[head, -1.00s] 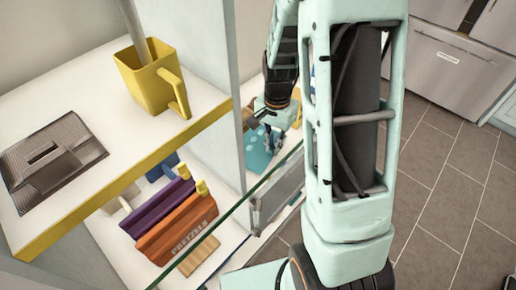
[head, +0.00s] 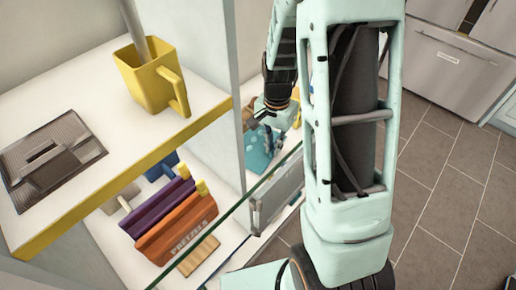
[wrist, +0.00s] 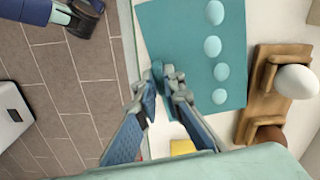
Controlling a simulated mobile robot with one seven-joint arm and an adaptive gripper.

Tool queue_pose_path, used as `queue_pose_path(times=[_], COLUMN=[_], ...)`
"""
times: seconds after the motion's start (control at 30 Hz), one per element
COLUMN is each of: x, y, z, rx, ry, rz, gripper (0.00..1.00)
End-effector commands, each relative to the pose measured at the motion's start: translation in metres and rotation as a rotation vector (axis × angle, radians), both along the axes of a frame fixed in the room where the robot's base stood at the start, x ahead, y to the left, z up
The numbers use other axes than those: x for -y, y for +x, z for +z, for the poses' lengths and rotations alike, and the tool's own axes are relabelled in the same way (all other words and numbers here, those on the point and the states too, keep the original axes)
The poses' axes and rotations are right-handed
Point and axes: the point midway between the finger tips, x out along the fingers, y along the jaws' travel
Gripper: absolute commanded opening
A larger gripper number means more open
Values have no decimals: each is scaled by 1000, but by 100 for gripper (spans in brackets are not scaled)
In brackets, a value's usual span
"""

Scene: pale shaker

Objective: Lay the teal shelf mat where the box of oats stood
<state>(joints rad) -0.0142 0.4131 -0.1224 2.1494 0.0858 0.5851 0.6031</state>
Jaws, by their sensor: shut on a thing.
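The teal shelf mat (wrist: 180,40) is a flat rectangle with a row of pale blue ovals, seen in the wrist view. My gripper (wrist: 162,78) is shut on the mat near one long edge; the fingers hide part of that edge. In the head view the mat (head: 256,158) shows beyond the grey divider, below my gripper (head: 270,124), partly hidden by my arm. I cannot tell whether the mat touches the shelf. No box of oats is identifiable.
In the wrist view, a wooden holder (wrist: 254,110) with a white egg-like thing (wrist: 296,82) stands right of the mat. In the head view, a glass edge (head: 230,217) runs in front of the lower shelf, near orange (head: 185,230) and purple (head: 160,208) boxes. A yellow pitcher (head: 148,88) stands above.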

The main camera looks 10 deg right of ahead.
Motion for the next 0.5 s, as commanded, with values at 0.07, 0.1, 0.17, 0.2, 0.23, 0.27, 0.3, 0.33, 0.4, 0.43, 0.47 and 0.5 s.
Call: queue_pose_path(times=[0.07,0.1,0.17,0.2,0.23,0.27,0.3,0.33,0.4,0.43,0.47,0.5], x=[0,0,0,0,0,0,0,0,0,0,0,0], y=[0,0,0,0,0,0,0,0,0,0,0,0], z=[-1,-1,-1,-1,-1,-1,-1,-2,-2,-3,-3,-3], rx=[-1,-1,-1,-1,-1,-1,-1,-1,-1,-1,-1,-1], ry=[0,0,0,0,0,0,0,0,0,0,0,0], rz=[1,1,1,1,1,1,1,1,1,1,1,1], gripper=[0,0,0,0,0,0,0,0,0,0,0,12])
